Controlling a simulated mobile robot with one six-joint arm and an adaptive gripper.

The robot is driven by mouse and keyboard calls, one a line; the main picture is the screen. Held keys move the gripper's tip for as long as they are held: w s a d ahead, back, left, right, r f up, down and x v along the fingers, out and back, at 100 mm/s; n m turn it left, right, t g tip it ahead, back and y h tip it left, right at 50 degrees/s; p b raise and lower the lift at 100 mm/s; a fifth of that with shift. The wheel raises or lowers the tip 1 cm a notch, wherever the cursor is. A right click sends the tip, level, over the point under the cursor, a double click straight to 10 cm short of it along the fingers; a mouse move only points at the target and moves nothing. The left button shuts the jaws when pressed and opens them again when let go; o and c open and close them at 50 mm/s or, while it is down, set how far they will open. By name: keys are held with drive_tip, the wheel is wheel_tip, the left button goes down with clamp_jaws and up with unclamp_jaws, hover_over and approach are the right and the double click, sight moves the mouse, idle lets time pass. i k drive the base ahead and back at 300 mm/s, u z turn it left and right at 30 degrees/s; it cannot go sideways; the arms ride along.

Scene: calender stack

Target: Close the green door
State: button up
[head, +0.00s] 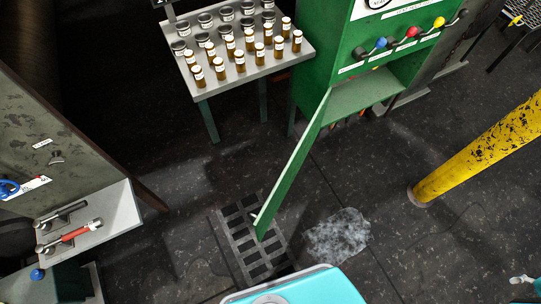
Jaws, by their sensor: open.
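The green door (293,172) hangs open from the left edge of the green cabinet (327,47). It swings out toward me, seen nearly edge-on, with its free end above a floor grate. A small light handle (254,217) shows near that free end, on the door's left side. The cabinet's opening (362,92) is uncovered, and its pale inner shelf shows. My gripper is not in view.
A metal table (298,54) with jars and brown bottles stands left of the cabinet. A yellow post (480,150) rises at right. A grate (245,262) and wet patch (338,238) mark the floor. A grey cabinet with a tool shelf (120,207) stands at left.

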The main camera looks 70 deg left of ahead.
sight(266, 214)
drive_tip(key=k, duration=1.75)
drive_tip(key=u, duration=1.4)
drive_tip(key=i, duration=1)
drive_tip(key=z, duration=0.05)
